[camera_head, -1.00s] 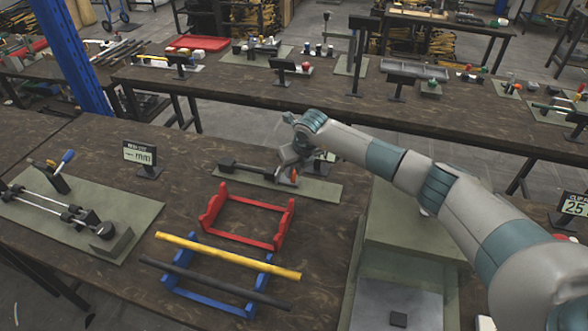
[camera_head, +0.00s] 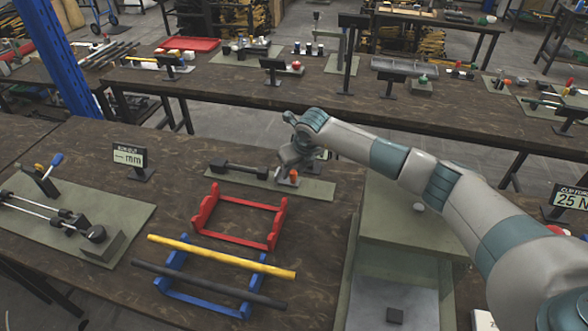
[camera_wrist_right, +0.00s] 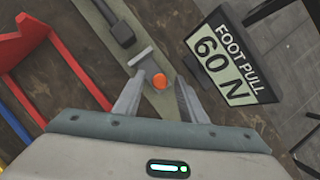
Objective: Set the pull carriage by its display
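The pull carriage, with an orange knob (camera_head: 293,175), stands on a narrow green base plate (camera_head: 318,189) on the near table. In the right wrist view the orange knob (camera_wrist_right: 160,82) sits beside a grey upright plate (camera_wrist_right: 147,59). My right gripper (camera_head: 292,160) is over the carriage and hides part of it. In the wrist view its fingers (camera_wrist_right: 160,98) are apart, on either side of the knob; I cannot tell whether they touch the carriage. The display (camera_wrist_right: 231,58) reads "FOOT PULL 60 N". My left gripper is not in view.
A dark bar (camera_head: 238,169) lies on the plate left of the carriage. A red cradle (camera_head: 238,223) and a blue cradle (camera_head: 205,294) with a yellow rod (camera_head: 220,257) stand in front. Another display (camera_head: 130,157) reads "mm". A "25 N" display (camera_head: 571,199) stands right.

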